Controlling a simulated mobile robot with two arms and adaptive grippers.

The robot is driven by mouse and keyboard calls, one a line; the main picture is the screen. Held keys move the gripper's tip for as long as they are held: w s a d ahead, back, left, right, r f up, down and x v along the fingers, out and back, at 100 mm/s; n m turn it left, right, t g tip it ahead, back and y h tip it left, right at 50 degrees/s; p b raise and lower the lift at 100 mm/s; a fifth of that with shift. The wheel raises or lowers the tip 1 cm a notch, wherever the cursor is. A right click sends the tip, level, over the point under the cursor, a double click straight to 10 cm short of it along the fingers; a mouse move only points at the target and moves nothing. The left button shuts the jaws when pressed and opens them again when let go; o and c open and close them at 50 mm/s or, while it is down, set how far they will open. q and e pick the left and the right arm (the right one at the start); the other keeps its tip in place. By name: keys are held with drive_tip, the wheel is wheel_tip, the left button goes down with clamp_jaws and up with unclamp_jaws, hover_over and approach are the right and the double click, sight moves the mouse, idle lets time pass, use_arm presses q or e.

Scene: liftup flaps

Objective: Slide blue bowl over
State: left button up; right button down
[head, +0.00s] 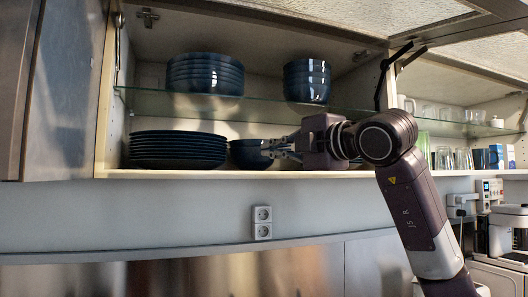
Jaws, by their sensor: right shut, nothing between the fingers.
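A dark blue bowl (247,154) stands on the bottom shelf of the open wall cabinet, just right of a stack of dark plates. My right gripper (272,149) reaches in from the right along the bottom shelf. Its fingers are shut with nothing between them, and the tips are at the bowl's right side, overlapping it in this view. I cannot tell whether they touch it. The bowl's right edge is partly hidden behind the fingers. My left gripper is not in view.
The plate stack (178,150) stands close on the bowl's left. A glass shelf (265,107) above carries a large bowl stack (205,74) and a smaller bowl stack (306,80). Glasses (445,158) stand in the right cabinet. The raised flap (365,12) hangs overhead.

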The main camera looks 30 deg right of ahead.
drive_tip(key=s+d+r+m+h, duration=0.1)
drive_tip(key=d+m+h, duration=0.1)
drive_tip(key=d, duration=0.1)
drive_tip(key=p, duration=0.5)
approach(257, 149)
drive_tip(key=shift+w+a, duration=0.35)
drive_tip(key=shift+w, duration=0.25)
drive_tip(key=shift+w+a, duration=0.35)
drive_tip(key=shift+w, duration=0.3)
drive_tip(key=w+d+p, duration=0.1)
drive_tip(key=w+p, duration=0.1)
drive_tip(key=w, duration=0.1)
drive_tip(key=shift+d, duration=0.4)
drive_tip(key=shift+w+d+f, duration=0.1)
drive_tip(key=shift+w+d, duration=0.05)
drive_tip(key=shift+d, duration=0.2)
drive_tip(key=shift+w+d+p, duration=0.15)
drive_tip(key=shift+d+p, duration=0.15)
drive_tip(key=shift+f, duration=0.1)
drive_tip(key=shift+w+a, duration=0.1)
drive_tip(key=shift+a, duration=0.05)
